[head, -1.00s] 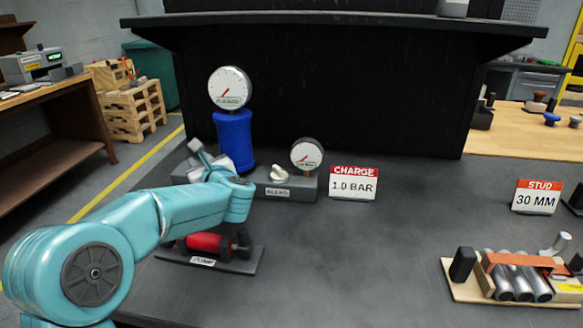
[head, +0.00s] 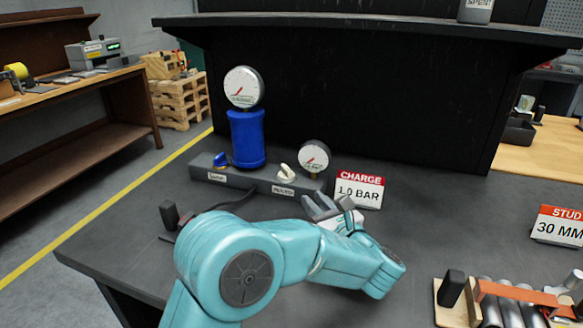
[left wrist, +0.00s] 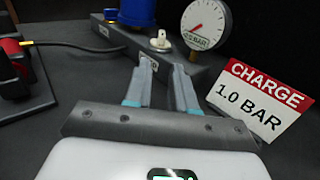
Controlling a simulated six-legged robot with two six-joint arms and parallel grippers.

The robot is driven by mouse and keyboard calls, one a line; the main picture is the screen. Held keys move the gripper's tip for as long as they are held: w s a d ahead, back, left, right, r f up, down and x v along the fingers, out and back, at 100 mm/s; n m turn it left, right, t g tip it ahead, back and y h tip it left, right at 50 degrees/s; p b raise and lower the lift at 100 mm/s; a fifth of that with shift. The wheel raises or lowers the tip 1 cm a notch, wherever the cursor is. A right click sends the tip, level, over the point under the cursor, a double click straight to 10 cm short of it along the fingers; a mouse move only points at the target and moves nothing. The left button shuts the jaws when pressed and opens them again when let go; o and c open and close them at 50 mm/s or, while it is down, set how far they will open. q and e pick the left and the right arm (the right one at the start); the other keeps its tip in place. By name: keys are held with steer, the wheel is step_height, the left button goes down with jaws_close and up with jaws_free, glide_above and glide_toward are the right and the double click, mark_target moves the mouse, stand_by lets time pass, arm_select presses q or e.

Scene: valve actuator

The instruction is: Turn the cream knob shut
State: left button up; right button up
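The cream knob (head: 287,172) sits on top of the right part of a grey manifold block (head: 237,180), above a small label. It also shows in the left wrist view (left wrist: 160,42), just beyond the fingertips. My left gripper (head: 320,205) is in front of and slightly right of the knob. In the left wrist view its two fingers (left wrist: 163,68) are apart with nothing between them, pointing towards the block and knob. They appear clear of the knob. My right gripper is in neither view.
A small gauge (head: 314,157) stands right of the knob, and a "CHARGE 1.0 BAR" sign (head: 359,190) close beside my left gripper. A blue cylinder (head: 246,138) with a larger gauge (head: 243,87) and a blue knob (head: 220,159) are left. A rack of tubes (head: 505,300) lies front right.

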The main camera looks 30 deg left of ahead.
mark_target(290, 172)
arm_select(q)
steer(key=shift+w+d+r, duration=0.1)
steer(key=shift+r, duration=0.1)
steer(key=p+x, duration=0.3)
steer(key=x, duration=1.3)
steer(key=shift+w, duration=0.1)
jaws_close()
